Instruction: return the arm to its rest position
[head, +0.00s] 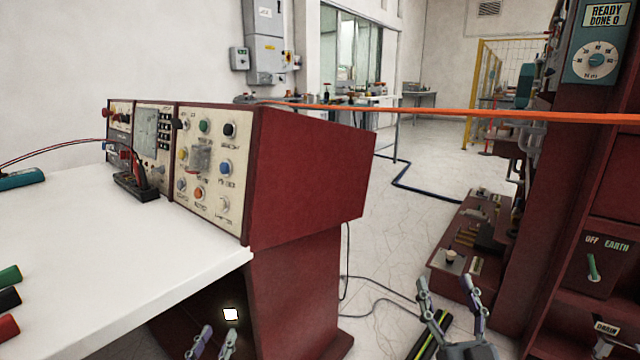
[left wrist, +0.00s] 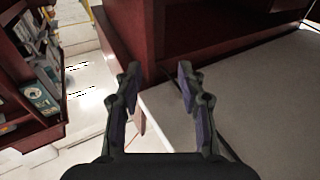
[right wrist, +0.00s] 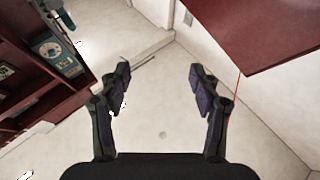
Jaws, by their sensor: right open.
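My left gripper (head: 213,340) is low at the bottom of the head view, below the front edge of the white bench top. In the left wrist view its two fingers (left wrist: 158,88) stand apart with nothing between them. My right gripper (head: 450,295) is at the bottom right of the head view, over the floor between the red console and the red cabinet. In the right wrist view its fingers (right wrist: 160,88) are spread wide and empty, with pale floor behind them.
The white bench top (head: 90,260) carries a red console (head: 310,165) with knobs and buttons. A red cabinet (head: 590,180) with a dial and an OFF/EARTH switch (head: 592,265) stands at right. An orange bar (head: 450,112) crosses the view. Cables lie on the open floor.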

